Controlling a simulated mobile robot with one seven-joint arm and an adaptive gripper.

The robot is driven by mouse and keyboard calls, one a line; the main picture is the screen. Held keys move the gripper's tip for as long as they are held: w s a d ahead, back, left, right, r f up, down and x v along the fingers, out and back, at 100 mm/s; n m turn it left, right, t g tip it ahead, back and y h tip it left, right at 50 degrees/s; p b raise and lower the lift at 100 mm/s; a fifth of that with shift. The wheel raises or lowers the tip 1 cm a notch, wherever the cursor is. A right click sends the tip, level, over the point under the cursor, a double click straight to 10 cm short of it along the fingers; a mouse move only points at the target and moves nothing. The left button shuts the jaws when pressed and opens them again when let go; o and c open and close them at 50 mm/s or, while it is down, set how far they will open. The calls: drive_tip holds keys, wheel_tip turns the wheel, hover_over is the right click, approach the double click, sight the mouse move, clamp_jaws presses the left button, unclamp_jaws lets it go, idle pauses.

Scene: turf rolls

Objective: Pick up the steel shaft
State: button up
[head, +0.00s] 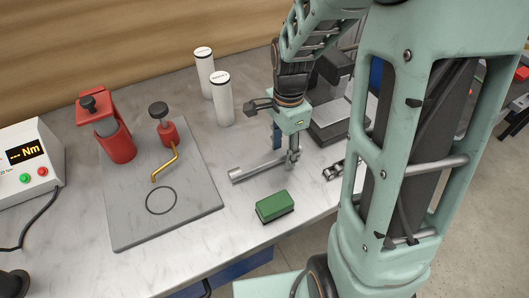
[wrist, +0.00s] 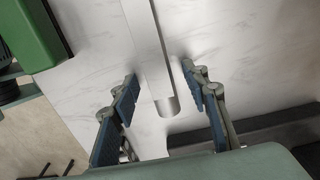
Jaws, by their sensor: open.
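The steel shaft (head: 254,171) lies on the marble-look table in the head view, a grey bar right of the grey plate and behind the green block. In the wrist view the shaft (wrist: 150,45) comes down from the top edge, and its rounded end is between my two blue-padded fingers. My gripper (head: 285,150) points down over the right end of the shaft. In the wrist view my gripper (wrist: 160,86) is open, with a gap on each side of the shaft. Whether the fingertips are level with the shaft I cannot tell.
A green block (head: 275,206) lies close in front of the shaft. The grey plate (head: 200,222) with red fixtures stands left. Two white cylinders (head: 222,98) stand behind. A dark-and-grey device (head: 328,125) is right of my gripper, and a chain-like part (head: 334,171) lies nearby.

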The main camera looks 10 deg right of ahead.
drive_tip(key=shift+f, duration=0.1)
clamp_jaws()
idle(0.3)
drive_tip(key=shift+w, duration=0.1)
